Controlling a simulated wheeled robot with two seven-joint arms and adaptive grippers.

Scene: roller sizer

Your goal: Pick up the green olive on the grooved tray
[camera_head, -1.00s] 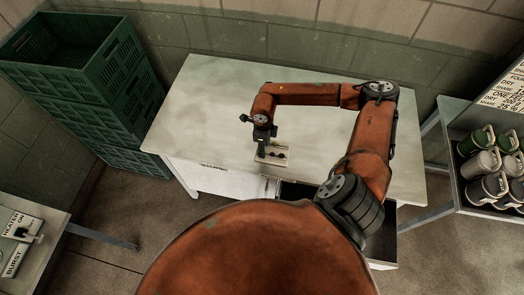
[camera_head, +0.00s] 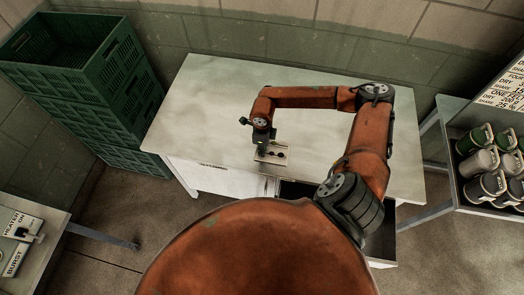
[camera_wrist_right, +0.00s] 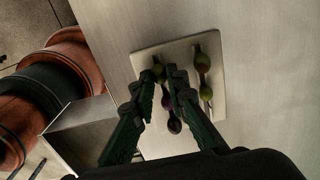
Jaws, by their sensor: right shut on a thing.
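The grooved tray (camera_head: 283,161) is a small pale plate near the front edge of the table; it also shows in the right wrist view (camera_wrist_right: 218,130). It has two grooves holding olives. My right gripper (camera_head: 263,143) is over the tray's left part in the head view. In the right wrist view its fingers (camera_wrist_right: 160,76) are closed in on a green olive (camera_wrist_right: 158,69) at the far end of the left groove, which they partly hide. I cannot tell whether this olive is clear of the tray. My left gripper is not in view.
The table (camera_head: 215,95) is otherwise clear. An open drawer is below its front edge. Green crates (camera_head: 125,80) stand at left, mugs (camera_head: 485,160) at right.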

